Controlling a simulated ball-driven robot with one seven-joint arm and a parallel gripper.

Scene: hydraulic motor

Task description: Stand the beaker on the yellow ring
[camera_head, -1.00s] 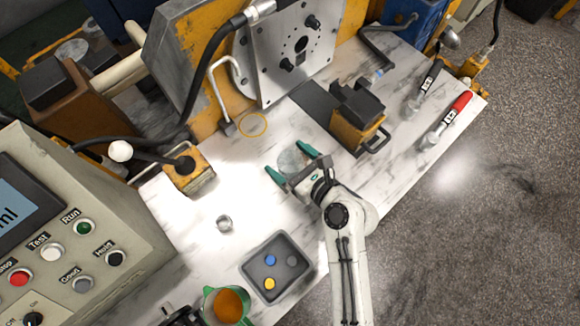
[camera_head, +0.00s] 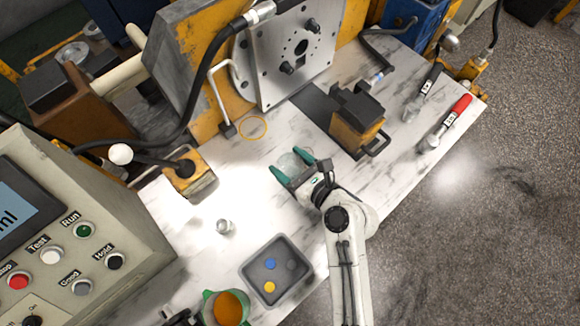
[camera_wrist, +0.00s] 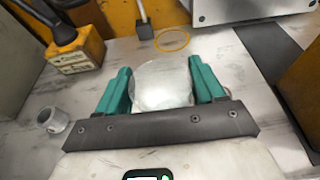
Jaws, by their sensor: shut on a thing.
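The clear glass beaker (camera_wrist: 163,85) is between the two green fingers of my gripper (camera_wrist: 164,80) in the wrist view. In the head view my gripper (camera_head: 292,167) is shut on the beaker (camera_head: 292,159) near the middle of the marble bench. How far the beaker's base is from the bench top I cannot tell. The thin yellow ring (camera_head: 253,128) lies flat and empty on the bench, up and to the left of my gripper. The ring also shows ahead of the beaker in the wrist view (camera_wrist: 187,44).
A yellow-and-black block (camera_head: 358,125) stands right of my gripper. A bent metal rod on a dark foot (camera_head: 227,130) stands just left of the ring. A small metal cup (camera_head: 223,226), a grey tray (camera_head: 247,272) and a green-rimmed orange cup (camera_head: 228,307) are toward the front.

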